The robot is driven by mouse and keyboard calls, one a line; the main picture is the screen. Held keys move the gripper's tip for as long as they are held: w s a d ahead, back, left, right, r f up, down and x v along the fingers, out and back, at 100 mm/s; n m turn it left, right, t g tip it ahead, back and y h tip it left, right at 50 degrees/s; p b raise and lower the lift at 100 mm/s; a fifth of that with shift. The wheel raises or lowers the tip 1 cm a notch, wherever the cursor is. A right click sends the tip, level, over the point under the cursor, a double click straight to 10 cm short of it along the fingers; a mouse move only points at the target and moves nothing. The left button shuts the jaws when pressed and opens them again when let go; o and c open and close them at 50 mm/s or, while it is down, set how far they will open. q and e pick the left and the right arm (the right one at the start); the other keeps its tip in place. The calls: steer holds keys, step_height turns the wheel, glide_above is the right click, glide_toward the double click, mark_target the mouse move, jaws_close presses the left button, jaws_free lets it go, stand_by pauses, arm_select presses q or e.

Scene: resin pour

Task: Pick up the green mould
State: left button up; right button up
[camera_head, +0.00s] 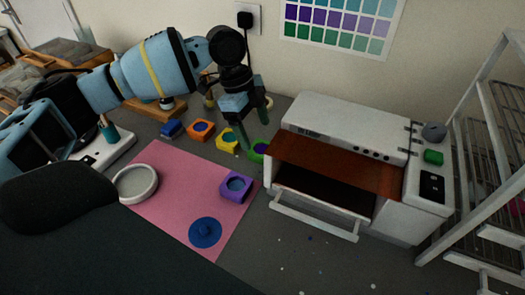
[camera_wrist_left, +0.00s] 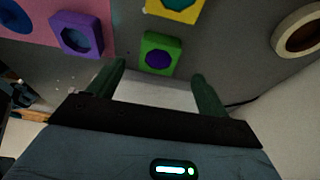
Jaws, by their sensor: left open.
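The green mould (camera_head: 257,156) is a small block with a dark purple round recess, on the grey worktop just left of the white oven. It also shows in the left wrist view (camera_wrist_left: 149,43), upper middle, between the fingertips' lines. My left gripper (camera_head: 254,137) is open and points down at the green mould, its fingers partly in front of it in the head view. In the left wrist view its two fingers (camera_wrist_left: 159,74) are spread wide with nothing between them. My right gripper is not in view.
A yellow mould (camera_head: 221,146), an orange mould (camera_head: 194,135) and a blue block (camera_head: 171,128) stand in a row to the left. A purple mould (camera_head: 227,193) and a blue disc (camera_head: 205,233) lie on the pink mat (camera_head: 175,203). The white oven (camera_head: 345,120) closely borders the right side.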

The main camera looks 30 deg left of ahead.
mark_target(262, 149)
arm_select(q)
steer(key=shift+d+f, duration=0.2)
steer(key=shift+f, duration=0.2)
steer(key=x, duration=0.4)
steer(key=shift+s+d+f, duration=0.1)
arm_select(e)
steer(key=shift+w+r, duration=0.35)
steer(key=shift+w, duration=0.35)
arm_select(q)
steer(key=c, duration=1.1)
steer(key=shift+o, duration=0.2)
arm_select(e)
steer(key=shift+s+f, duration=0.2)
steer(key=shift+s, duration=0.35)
